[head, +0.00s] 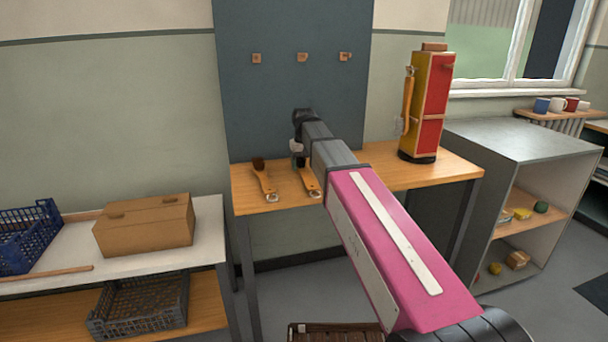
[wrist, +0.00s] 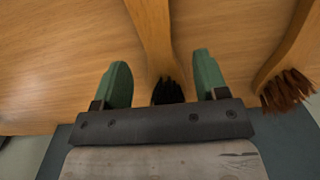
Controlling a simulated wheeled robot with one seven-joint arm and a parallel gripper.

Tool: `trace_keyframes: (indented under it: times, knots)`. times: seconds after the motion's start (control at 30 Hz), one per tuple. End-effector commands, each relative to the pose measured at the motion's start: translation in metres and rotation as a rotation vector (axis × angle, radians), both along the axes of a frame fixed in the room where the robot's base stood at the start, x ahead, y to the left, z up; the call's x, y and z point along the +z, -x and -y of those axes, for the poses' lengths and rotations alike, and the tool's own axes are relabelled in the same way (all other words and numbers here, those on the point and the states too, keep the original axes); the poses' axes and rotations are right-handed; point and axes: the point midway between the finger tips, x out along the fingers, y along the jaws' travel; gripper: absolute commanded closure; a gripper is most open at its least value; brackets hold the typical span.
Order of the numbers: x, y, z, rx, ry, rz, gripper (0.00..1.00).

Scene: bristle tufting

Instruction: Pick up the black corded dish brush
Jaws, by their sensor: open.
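The black-bristled brush shows in the wrist view (wrist: 154,32), its wooden handle running up the picture and its black bristles (wrist: 167,91) low between the fingers. In the head view its handle (head: 310,183) lies on the wooden table, with a pale loop at the near end and its bristle end hidden by my gripper. My gripper (wrist: 162,60) is open, one green finger on each side of the brush; I cannot tell whether either touches it. In the head view my gripper (head: 298,155) is low over the table.
A brown-bristled brush (wrist: 286,90) lies close by, left of my gripper in the head view (head: 264,182). The wooden table (head: 400,178) also bears a red and yellow box (head: 431,105) at right. A dark panel (head: 260,100) with three wooden pegs rises behind.

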Motion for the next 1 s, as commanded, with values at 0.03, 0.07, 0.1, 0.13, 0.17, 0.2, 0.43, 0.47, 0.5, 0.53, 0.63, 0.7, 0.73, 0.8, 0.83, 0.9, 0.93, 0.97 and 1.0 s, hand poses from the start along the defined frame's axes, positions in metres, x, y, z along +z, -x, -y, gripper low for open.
trace_keyframes:
  times: [0.03,0.07,0.1,0.13,0.17,0.2,0.43,0.47,0.5,0.53,0.63,0.7,0.73,0.8,0.83,0.9,0.93,0.97,1.0]
  knots:
    - [-0.008,0.001,0.001,0.000,0.000,-0.001,0.34]
    - [-0.012,0.001,0.001,0.000,0.000,-0.001,0.34]
    - [-0.017,0.000,0.001,0.000,0.000,-0.001,0.34]
    - [-0.020,0.000,0.001,0.000,0.000,-0.001,0.34]
    - [-0.022,0.001,0.000,0.000,0.000,-0.001,0.34]
    - [-0.024,0.000,0.000,0.000,0.000,0.000,0.34]
    - [-0.025,0.000,0.000,0.000,0.000,0.001,0.37]
    - [-0.025,0.000,0.000,0.000,0.000,0.001,0.47]
    - [-0.025,0.000,0.000,0.000,0.000,0.001,0.60]
    - [-0.025,0.000,0.000,0.000,0.000,0.001,0.69]
    - [-0.025,0.000,0.000,0.000,0.000,0.001,0.88]
    - [-0.025,0.000,0.000,0.000,0.000,0.001,0.88]
    - [-0.025,0.000,0.000,0.000,0.000,0.001,0.88]
    - [-0.025,0.000,0.000,0.000,0.000,0.001,0.88]
    - [-0.025,0.000,0.000,0.000,0.000,0.001,0.88]
    - [-0.024,0.000,0.000,0.000,0.000,0.001,0.88]
    - [-0.024,0.000,0.000,0.000,0.000,0.001,0.88]
    - [-0.023,0.000,0.000,0.000,0.000,0.001,0.88]
    - [-0.022,0.000,0.000,0.000,0.000,0.001,0.88]
